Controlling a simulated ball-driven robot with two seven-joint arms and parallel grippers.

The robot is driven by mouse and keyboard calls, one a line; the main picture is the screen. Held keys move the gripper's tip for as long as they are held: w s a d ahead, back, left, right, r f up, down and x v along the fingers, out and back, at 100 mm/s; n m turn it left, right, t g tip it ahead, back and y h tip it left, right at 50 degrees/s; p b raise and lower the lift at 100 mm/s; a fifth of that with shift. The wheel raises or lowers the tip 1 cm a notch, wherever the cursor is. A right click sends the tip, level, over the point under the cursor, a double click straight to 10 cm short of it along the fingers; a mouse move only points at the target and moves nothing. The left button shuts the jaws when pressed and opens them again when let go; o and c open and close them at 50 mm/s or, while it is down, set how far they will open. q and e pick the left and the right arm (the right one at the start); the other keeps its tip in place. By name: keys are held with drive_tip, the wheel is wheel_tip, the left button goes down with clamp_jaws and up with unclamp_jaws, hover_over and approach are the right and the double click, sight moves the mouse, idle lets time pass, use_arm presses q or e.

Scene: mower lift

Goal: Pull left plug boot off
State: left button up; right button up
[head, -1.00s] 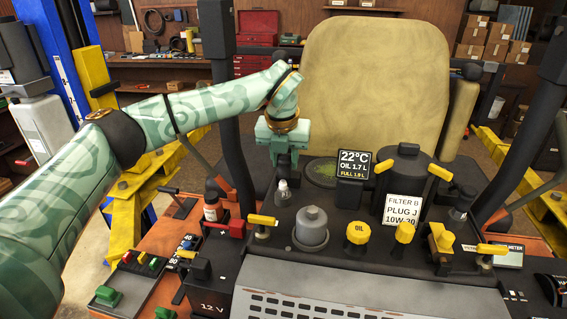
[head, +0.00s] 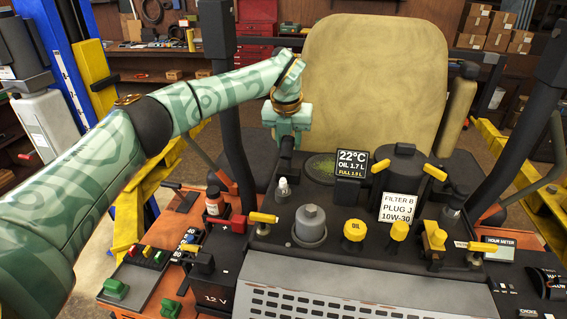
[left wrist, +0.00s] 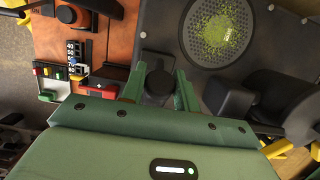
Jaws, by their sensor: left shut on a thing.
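My left gripper (head: 287,143) is shut on a small black plug boot (head: 286,148). It holds the boot in the air above the engine deck, in front of the seat. In the left wrist view the dark boot (left wrist: 158,82) sits between the two green fingers (left wrist: 158,88). The white left spark plug (head: 283,188) stands upright and bare on the deck below, with a clear gap between it and the boot. My right gripper is not in view.
A grey capped cylinder (head: 310,226) and a yellow oil cap (head: 354,231) stand in front of the plug. A display (head: 352,163) stands to its right. A dark upright post (head: 232,130) rises left of the gripper. A round green-flecked grille (left wrist: 220,35) lies beside the boot.

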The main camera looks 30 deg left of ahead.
use_arm(q)
drive_tip(key=shift+w+a+r, duration=0.1)
drive_tip(key=shift+w+a, duration=0.05)
drive_tip(key=shift+w, duration=0.5)
drive_tip(key=shift+w+a+f+p, duration=0.15)
drive_tip(key=shift+w, duration=0.35)
drive_tip(key=shift+w+a+f+p, duration=0.1)
drive_tip(key=shift+w+f+p, duration=0.1)
drive_tip(key=shift+w, duration=0.25)
drive_tip(key=shift+w+a+f+p, duration=0.1)
drive_tip(key=shift+w+a+p, duration=0.05)
drive_tip(key=shift+w, duration=0.35)
drive_tip(key=o, duration=0.7)
drive_tip(key=shift+r+p, duration=0.95)
drive_tip(key=shift+r, duration=2.55)
drive_tip(key=shift+r, duration=1.5)
